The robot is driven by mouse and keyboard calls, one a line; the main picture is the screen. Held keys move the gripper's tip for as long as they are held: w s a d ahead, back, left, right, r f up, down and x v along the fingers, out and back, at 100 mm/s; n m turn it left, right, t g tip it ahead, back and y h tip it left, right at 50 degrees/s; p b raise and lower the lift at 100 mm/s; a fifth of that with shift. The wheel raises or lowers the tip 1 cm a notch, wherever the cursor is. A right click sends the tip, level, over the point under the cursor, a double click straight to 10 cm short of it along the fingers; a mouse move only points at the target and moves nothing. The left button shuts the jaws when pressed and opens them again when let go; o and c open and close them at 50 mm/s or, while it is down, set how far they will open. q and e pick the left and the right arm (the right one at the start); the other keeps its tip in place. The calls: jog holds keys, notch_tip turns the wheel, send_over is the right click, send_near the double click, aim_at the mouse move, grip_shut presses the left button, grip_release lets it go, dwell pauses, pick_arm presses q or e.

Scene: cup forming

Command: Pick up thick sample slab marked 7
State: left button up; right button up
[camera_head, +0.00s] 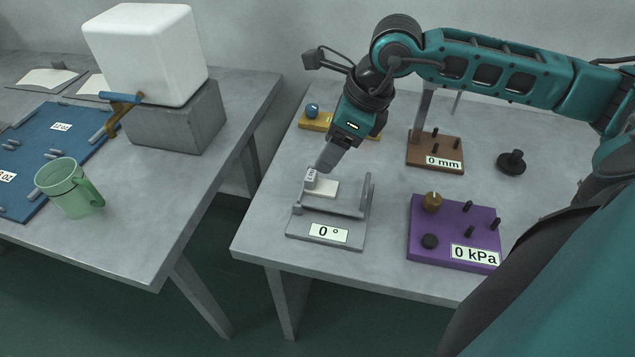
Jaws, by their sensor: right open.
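A pale flat slab (326,189) lies in the grey fixture (300,228) labelled "0 °" on the right table. A small light block (310,178) with a tiny marking stands at the slab's left end; I cannot read the marking, and no 7 is legible. My right gripper (325,163) reaches down from above, its fingers just above the slab and beside the small block. It is open, and nothing shows clearly between its fingers. Whether the fingertips touch anything I cannot tell. My left gripper is out of view.
A purple "0 kPa" board (425,258) and a brown "0 mm" board (415,155) stand right of the fixture, with a black knob (511,162) beyond. A yellow block (315,122) is behind.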

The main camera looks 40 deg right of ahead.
aim_at(313, 176)
jog(key=x, duration=0.7)
jog(key=shift+a+f, duration=0.1)
jog(key=shift+f, duration=0.15)
jog(key=shift+c, duration=0.3)
grip_shut()
jog(key=shift+r, duration=0.1)
